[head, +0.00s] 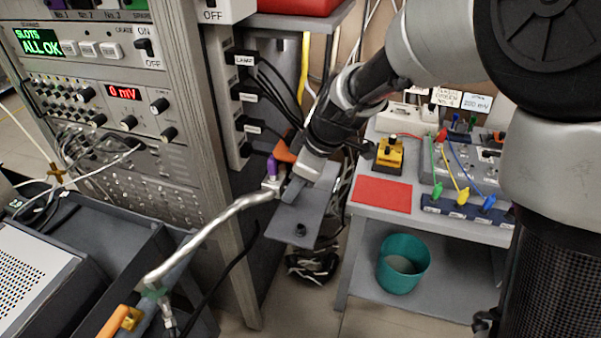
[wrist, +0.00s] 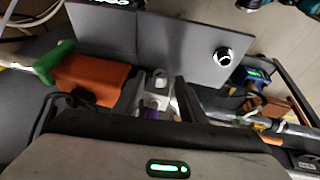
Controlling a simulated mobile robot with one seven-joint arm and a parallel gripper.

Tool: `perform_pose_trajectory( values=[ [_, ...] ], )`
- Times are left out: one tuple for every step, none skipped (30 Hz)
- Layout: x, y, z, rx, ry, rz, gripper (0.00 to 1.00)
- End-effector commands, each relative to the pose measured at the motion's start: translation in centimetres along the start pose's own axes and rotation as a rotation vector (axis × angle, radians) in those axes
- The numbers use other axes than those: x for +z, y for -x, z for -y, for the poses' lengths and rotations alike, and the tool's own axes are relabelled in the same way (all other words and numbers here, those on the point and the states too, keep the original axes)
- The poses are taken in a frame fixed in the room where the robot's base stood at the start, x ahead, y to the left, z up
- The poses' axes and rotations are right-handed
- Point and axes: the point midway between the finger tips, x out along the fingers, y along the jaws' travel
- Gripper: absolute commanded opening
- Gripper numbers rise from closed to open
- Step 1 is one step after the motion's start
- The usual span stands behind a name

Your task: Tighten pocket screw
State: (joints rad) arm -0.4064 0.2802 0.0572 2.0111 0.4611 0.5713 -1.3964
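A grey plate (head: 297,212) juts out beside the rack, with a round dark screw or knob (head: 300,230) near its front edge. In the wrist view the plate (wrist: 120,40) shows a round fitting (wrist: 223,56) at its right. A purple-topped knob (head: 272,166) stands on a metal fitting at the end of a bent pipe. I cannot tell which of these is the pocket screw. My gripper (head: 298,178) is pointed down at the plate's back end beside the purple knob. In the wrist view its dark fingers (wrist: 162,95) are apart, with a small metal fitting (wrist: 158,83) between them.
The silver pipe (head: 215,222) runs left of the plate. Black cables (head: 275,95) hang behind my gripper. An orange block (wrist: 92,80) is close to its left in the wrist view. A shelf with a red mat (head: 382,194) stands right, above a teal bin (head: 402,262).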

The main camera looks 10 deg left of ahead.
Motion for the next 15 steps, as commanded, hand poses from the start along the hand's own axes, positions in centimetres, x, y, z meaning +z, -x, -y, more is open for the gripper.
perform_pose_trajectory(
  values=[
    [0.00,-0.12,-0.01,0.000,0.000,0.000,0.38],
    [-0.01,-0.14,-0.02,0.001,0.000,0.000,0.38],
    [-0.01,-0.15,-0.03,0.001,0.000,0.000,0.38],
    [-0.02,-0.14,-0.03,0.001,0.000,0.000,0.38],
    [-0.02,-0.13,-0.03,0.001,0.000,0.000,0.38],
    [-0.02,-0.12,-0.03,0.001,0.000,0.000,0.38],
    [-0.02,-0.12,-0.03,0.001,0.000,0.000,0.38],
    [-0.02,-0.12,-0.03,0.001,0.000,0.000,0.38],
    [-0.02,-0.11,-0.03,0.001,0.000,0.000,0.31],
    [-0.02,-0.11,-0.03,0.001,0.000,0.000,0.26],
    [-0.02,-0.10,-0.03,0.001,0.000,0.000,0.21],
    [-0.02,-0.10,-0.03,0.001,0.000,0.000,0.14],
    [-0.01,-0.10,-0.03,0.001,0.000,0.000,0.09],
    [-0.01,-0.10,-0.03,0.001,0.000,0.000,0.04],
    [-0.01,-0.09,-0.03,0.001,0.000,0.000,0.00]
  ],
)
